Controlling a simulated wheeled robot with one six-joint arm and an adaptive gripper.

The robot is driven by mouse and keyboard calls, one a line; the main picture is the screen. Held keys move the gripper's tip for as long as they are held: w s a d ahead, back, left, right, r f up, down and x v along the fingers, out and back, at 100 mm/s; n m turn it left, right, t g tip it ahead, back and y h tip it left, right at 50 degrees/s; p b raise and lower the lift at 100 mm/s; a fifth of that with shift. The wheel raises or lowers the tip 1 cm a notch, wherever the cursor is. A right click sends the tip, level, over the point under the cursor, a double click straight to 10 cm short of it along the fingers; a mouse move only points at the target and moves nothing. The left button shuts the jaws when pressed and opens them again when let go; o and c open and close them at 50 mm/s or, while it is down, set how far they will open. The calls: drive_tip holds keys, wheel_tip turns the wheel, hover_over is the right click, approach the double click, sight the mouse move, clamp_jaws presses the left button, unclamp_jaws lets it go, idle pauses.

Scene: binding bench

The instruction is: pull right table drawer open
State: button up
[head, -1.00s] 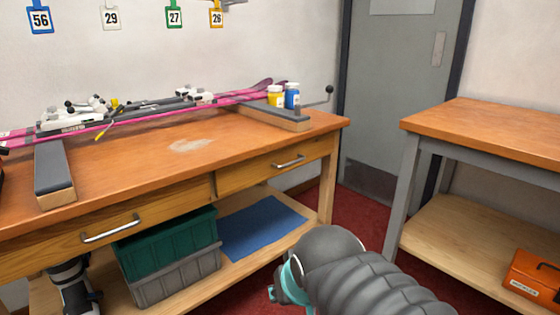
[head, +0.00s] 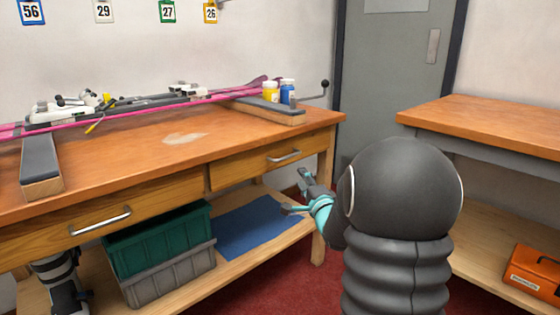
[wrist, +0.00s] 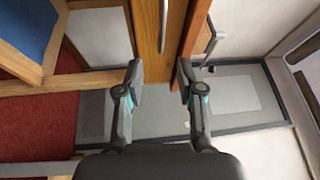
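The right table drawer (head: 250,170) has a wooden front flush with the bench and a silver bar handle (head: 284,156). The handle also shows at the top of the wrist view (wrist: 163,25), in line with the space between my fingers. My gripper (head: 297,192) is open and empty, below and a little right of the handle in the head view. In the wrist view my gripper (wrist: 160,80) has its fingers spread, apart from the handle. Nothing of the handle is hidden by my arm.
The left drawer handle (head: 100,221) shows on the same bench. A green crate (head: 158,235) sits on a grey one on the lower shelf, beside a blue mat (head: 250,226). A second bench (head: 490,120) stands at right. Red floor lies between the benches.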

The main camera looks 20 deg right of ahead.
sight(290, 157)
drive_tip(key=shift+m+t+y, duration=0.3)
drive_tip(key=shift+m+t, duration=0.1)
drive_tip(key=w, duration=0.4)
drive_tip(key=w+d+r, duration=0.1)
drive_tip(key=w, duration=0.4)
drive_tip(key=w+r+p, duration=0.1)
drive_tip(key=w, duration=0.4)
drive_tip(key=shift+d, duration=0.3)
drive_tip(key=shift+c, duration=0.2)
clamp_jaws()
